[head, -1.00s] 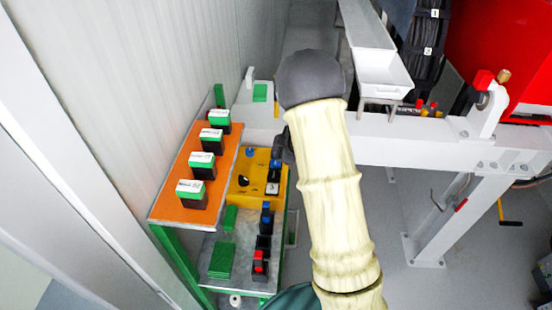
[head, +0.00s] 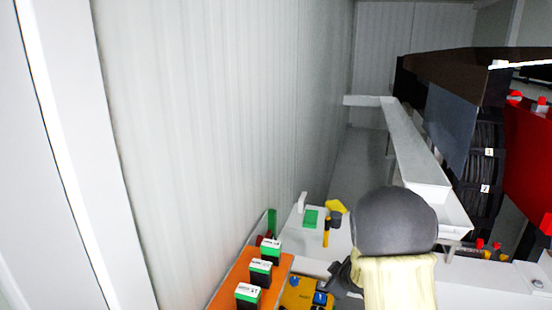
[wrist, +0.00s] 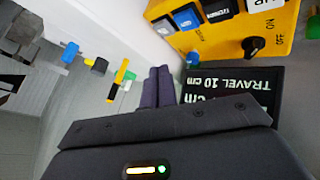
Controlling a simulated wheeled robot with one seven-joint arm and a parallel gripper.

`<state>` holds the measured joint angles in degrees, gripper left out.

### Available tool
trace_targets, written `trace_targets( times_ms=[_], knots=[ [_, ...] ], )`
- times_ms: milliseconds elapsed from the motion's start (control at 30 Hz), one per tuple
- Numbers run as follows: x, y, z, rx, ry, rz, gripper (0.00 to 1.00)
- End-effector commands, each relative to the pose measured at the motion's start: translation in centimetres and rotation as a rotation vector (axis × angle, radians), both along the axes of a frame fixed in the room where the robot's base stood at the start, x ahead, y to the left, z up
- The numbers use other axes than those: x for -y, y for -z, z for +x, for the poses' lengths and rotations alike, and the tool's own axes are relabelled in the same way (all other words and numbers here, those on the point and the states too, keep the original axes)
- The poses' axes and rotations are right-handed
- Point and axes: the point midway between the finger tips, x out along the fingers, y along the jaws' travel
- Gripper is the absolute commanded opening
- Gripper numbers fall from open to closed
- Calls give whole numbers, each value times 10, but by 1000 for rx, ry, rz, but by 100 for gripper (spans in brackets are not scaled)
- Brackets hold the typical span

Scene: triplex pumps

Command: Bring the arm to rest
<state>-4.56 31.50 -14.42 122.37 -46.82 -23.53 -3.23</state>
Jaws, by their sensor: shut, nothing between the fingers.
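My arm, in cream with a dark grey rounded joint, rises at the bottom right of the head view. In the wrist view my gripper (wrist: 158,85) shows as two dark fingers side by side, shut with nothing between them. They point past a yellow control box (wrist: 230,35) and a black plate marked "TRAVEL 10 cm" (wrist: 240,90). In the head view only a dark bit of the hand shows left of the arm, over the yellow box (head: 300,293); the fingertips are not clear there.
An orange panel (head: 228,290) with several green-and-black labelled blocks stands left of the arm. A pale ribbed wall (head: 220,120) runs along the left. A white trough (head: 415,155), black coiled hoses (head: 485,165) and red machinery (head: 530,155) lie to the right.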

Motion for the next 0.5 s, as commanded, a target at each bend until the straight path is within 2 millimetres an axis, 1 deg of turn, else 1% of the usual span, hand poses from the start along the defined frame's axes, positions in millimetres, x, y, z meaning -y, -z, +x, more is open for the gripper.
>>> trace_targets(
  times_ms=[33, 67, 100, 167, 233, 267, 300, 367, 400, 500],
  knots=[
    [3, -12, -15, -20, 79, 20, 0],
    [5, -16, -24, -38, 129, 31, 0],
    [8, -21, -38, -64, 194, 49, 0],
    [10, -27, -61, -109, 286, 77, 0],
    [9, -33, -91, -169, 389, 113, 0],
    [8, -35, -104, -196, 429, 129, 0],
    [6, -38, -123, -236, 483, 151, 0],
    [1, -40, -152, -296, 559, 185, 0],
    [-3, -42, -172, -339, 606, 207, 0],
    [-15, -44, -216, -439, 703, 257, 0]
  ],
)
